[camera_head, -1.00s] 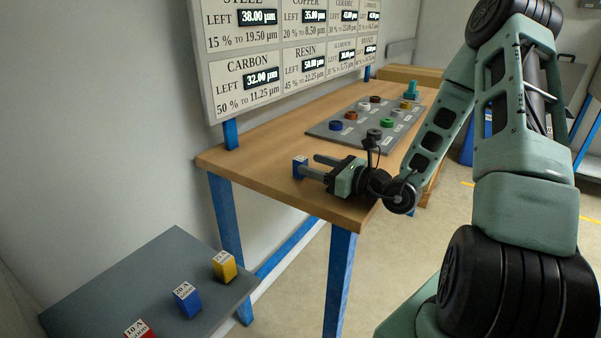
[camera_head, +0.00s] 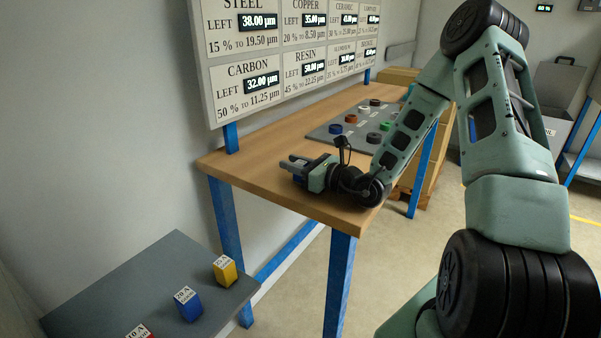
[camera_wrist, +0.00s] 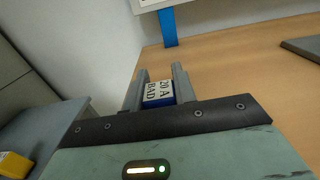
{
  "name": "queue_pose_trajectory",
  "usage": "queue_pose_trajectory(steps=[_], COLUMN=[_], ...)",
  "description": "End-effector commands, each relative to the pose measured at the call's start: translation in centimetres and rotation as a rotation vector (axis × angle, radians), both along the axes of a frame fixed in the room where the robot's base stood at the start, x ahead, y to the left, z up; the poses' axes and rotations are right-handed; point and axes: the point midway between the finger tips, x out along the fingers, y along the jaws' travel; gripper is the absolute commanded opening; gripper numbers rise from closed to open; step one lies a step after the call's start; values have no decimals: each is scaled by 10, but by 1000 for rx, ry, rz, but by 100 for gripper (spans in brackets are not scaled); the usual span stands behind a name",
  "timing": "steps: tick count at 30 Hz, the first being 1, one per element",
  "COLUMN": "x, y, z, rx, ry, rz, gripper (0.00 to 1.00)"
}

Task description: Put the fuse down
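A blue fuse (camera_wrist: 158,94) with a white top label reading "20 A BAD" sits between the two fingers of my gripper (camera_wrist: 160,78) in the wrist view. The fingers lie close along both its sides, and my gripper looks shut on it. In the head view my gripper (camera_head: 293,164) is low over the near left corner of the wooden table (camera_head: 262,187). Only a little blue of the fuse shows there, below the fingers. I cannot tell whether its underside touches the tabletop.
A lower grey table (camera_head: 165,262) at the left holds a yellow fuse (camera_head: 225,271), another blue fuse (camera_head: 188,304) and a red fuse (camera_head: 140,333). A grey board (camera_head: 328,134) with several coloured rings lies farther back on the wooden table. A sign panel (camera_head: 290,50) stands behind.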

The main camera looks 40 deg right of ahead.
Motion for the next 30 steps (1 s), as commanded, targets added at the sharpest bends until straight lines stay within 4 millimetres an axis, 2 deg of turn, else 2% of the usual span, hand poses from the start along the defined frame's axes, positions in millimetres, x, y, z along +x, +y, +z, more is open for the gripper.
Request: queue_pose_trajectory(steps=[2, 3, 14, 17, 24, 30], x=[0, 0, 0, 0, 0, 0], y=[0, 0, 0, -1, -1, 0], z=[0, 0, 7, 19, 63, 90], rx=[0, 0, -2, -3, -6, -3], ry=[0, 0, -2, -3, -5, -2], rz=[0, 0, 0, -1, 0, 0], gripper=[4, 0, 0, 0, 0, 0])
